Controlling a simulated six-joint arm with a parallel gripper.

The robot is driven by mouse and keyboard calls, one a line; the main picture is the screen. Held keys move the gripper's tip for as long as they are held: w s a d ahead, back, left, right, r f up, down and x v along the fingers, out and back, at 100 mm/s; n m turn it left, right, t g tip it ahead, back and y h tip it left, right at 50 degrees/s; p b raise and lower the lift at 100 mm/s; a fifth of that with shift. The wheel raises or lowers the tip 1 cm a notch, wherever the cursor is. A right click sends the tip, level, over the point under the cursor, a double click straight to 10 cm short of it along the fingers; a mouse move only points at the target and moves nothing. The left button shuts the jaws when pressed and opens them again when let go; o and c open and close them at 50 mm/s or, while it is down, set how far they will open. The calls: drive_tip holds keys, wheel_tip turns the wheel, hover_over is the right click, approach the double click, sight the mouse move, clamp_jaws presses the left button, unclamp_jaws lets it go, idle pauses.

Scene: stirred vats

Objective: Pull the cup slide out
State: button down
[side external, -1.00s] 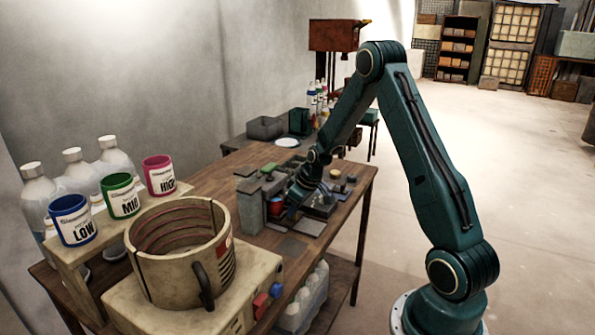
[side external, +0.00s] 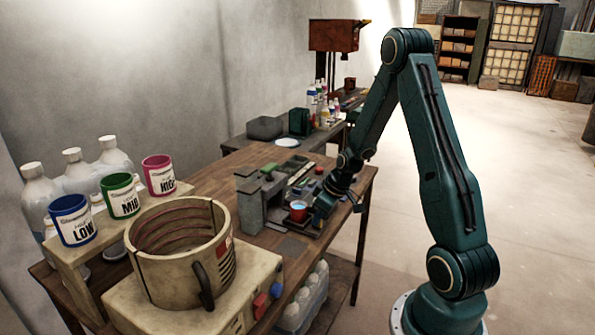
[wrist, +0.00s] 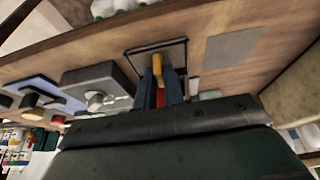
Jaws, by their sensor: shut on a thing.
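The red cup (side external: 298,213) with blue liquid stands upright in front of the grey dispenser housing (side external: 250,205), clear of its opening, on the low slide. My gripper (side external: 321,208) is low over the bench, just right of the cup. In the wrist view my blue gripper fingers (wrist: 161,90) point at a yellow handle (wrist: 157,63) that lies between their tips. The gripper is shut on it. A dark-rimmed plate (wrist: 180,46) lies under the handle. A red part shows between the fingers. Much of the slide is hidden by my gripper and the cup.
A grey box with a knob (wrist: 88,80) and a bluish plate (wrist: 38,90) with another knob are close to the left of the fingers in the wrist view. A large beige vat (side external: 180,260) stands in front.

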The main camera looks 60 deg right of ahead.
drive_tip(key=c, duration=1.5)
unclamp_jaws()
drive_tip(key=shift+r, duration=0.1)
drive_tip(key=v, duration=1.3)
drive_tip(key=shift+s+r, duration=0.25)
